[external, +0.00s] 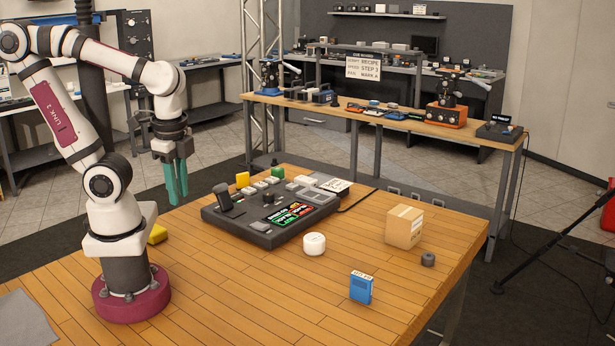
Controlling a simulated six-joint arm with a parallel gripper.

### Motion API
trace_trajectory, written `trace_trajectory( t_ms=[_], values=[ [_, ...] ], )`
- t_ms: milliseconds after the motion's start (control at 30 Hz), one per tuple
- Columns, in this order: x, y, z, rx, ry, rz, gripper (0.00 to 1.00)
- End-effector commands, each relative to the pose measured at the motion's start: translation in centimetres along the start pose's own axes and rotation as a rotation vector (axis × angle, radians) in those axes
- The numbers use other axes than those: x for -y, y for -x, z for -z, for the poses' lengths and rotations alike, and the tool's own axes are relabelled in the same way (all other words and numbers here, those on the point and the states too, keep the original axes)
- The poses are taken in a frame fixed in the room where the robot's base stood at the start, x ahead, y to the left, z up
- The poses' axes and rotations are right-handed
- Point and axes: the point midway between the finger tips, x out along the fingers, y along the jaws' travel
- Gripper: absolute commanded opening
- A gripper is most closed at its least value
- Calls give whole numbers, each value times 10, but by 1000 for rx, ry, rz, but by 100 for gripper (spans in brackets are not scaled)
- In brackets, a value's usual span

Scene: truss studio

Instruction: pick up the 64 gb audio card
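A small blue card-like box (360,288) stands upright near the front right of the wooden table, with a pale label along its top. The label is too small to read, so I cannot tell for sure that it is the 64 gb audio card. Nothing shows between the fingers. They look close together from this angle, and I cannot tell whether they are open.
A dark console (262,232) with keys and a lit screen fills the table's middle. A white round puck (314,244), a cardboard box (404,226) and a dark grey knob (428,259) stand to the right. The front middle is clear.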

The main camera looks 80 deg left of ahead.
Motion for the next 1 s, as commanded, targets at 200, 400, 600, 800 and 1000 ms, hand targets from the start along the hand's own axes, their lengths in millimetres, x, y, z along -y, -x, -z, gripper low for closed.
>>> trace_trajectory(
  t_ms=[200, 400, 600, 800, 1000],
  values=[
    [0, 0, 0, 0, 0, 0, 55],
    [0, 1, 3, -4, 26, -5, 55],
    [19, 11, 112, -68, 951, -212, 55],
    [70, -13, 254, 68, 2224, -552, 55],
    [98, -40, 308, 235, 2777, -715, 55]
  ],
)
